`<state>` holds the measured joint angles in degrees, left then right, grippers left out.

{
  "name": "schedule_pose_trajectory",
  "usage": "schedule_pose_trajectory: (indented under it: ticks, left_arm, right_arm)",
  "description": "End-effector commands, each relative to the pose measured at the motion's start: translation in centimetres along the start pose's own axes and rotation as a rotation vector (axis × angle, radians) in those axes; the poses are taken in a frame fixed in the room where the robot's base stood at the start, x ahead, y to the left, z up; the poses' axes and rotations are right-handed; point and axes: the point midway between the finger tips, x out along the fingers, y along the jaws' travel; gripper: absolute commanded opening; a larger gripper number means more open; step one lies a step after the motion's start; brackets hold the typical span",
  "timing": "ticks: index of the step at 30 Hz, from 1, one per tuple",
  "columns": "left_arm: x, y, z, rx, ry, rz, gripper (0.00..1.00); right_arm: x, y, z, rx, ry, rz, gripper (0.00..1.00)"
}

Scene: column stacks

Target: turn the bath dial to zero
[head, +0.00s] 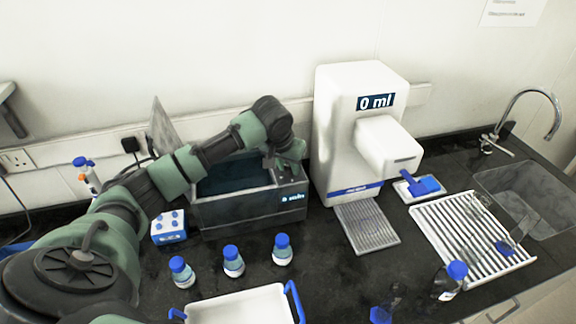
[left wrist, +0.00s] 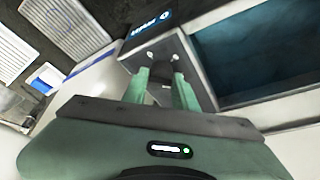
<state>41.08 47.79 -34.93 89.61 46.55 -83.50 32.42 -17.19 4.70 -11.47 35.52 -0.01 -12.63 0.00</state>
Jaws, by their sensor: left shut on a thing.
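The water bath (head: 225,213) is a grey metal box with its lid (head: 160,130) raised and dark blue water inside. A small lit label plate (head: 293,198) is on its front at the right. My left gripper (head: 283,170) reaches down onto the right end of the bath's top. My right gripper is not in view.
A white dispenser (head: 335,135) reading "0 ml" stands right of the bath. Several blue-capped bottles (head: 233,262) and a white tray (head: 240,306) stand in front. A drying rack (head: 470,240) and sink (head: 530,195) are at the right.

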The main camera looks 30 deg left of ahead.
Motion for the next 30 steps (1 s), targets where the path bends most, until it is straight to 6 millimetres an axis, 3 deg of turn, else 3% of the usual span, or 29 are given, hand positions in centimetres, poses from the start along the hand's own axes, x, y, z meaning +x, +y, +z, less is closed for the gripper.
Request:
schedule_pose_trajectory:
  ticks: [30]
  left_arm:
    - [0.08, 0.65, -0.34, -0.889, 0.0, -0.364, 0.0]
  right_arm:
    - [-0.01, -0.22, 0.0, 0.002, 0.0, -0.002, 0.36]
